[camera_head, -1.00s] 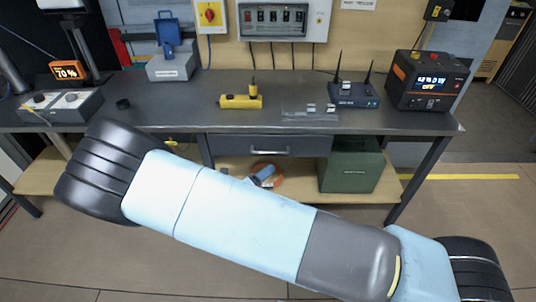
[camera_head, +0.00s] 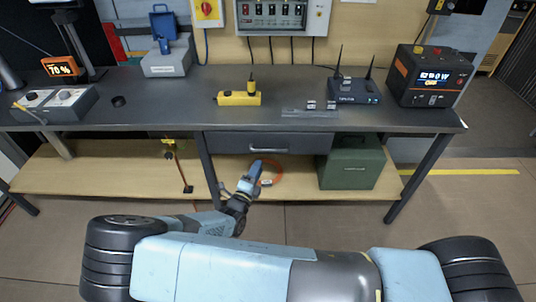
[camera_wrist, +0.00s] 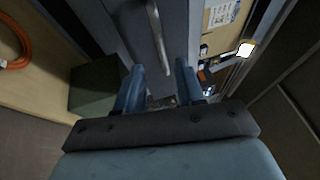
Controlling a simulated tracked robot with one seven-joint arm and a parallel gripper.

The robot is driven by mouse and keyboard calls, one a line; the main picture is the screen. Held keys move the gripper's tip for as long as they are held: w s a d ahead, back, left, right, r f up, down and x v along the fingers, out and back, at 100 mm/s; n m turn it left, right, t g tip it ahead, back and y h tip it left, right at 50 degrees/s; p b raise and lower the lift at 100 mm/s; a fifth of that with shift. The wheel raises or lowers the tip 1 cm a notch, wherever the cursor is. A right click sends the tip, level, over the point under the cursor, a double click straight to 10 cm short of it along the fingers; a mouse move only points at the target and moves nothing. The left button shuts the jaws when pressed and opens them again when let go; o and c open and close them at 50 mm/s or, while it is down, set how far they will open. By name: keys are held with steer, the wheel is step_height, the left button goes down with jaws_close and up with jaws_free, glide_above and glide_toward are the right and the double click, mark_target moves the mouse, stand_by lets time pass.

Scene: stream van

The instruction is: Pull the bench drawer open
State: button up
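The bench drawer (camera_head: 240,143) has a dark grey front with a bar handle (camera_head: 268,150) and sits under the worktop, closed as far as I can see. My gripper (camera_head: 256,167) is in front of the bench, below the handle in the head view. In the wrist view, my gripper (camera_wrist: 158,76) has its two blue fingers spread apart with nothing held. The metal handle (camera_wrist: 156,35) appears ahead, in line with the gap between the fingers. The grey drawer front (camera_wrist: 182,38) is behind it. I cannot tell the remaining distance to the handle.
A green box (camera_head: 348,170) stands on the lower shelf (camera_head: 110,175), right of my gripper. An orange coil (camera_head: 277,174) lies behind my gripper. The bench leg (camera_head: 207,168) is close on the left. The worktop (camera_head: 190,113) overhangs the drawer.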

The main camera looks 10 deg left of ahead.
mark_target(265, 153)
steer(key=x, duration=0.7)
steer(key=shift+w+r, duration=0.1)
steer(key=shift+w, duration=0.3)
jaws_close()
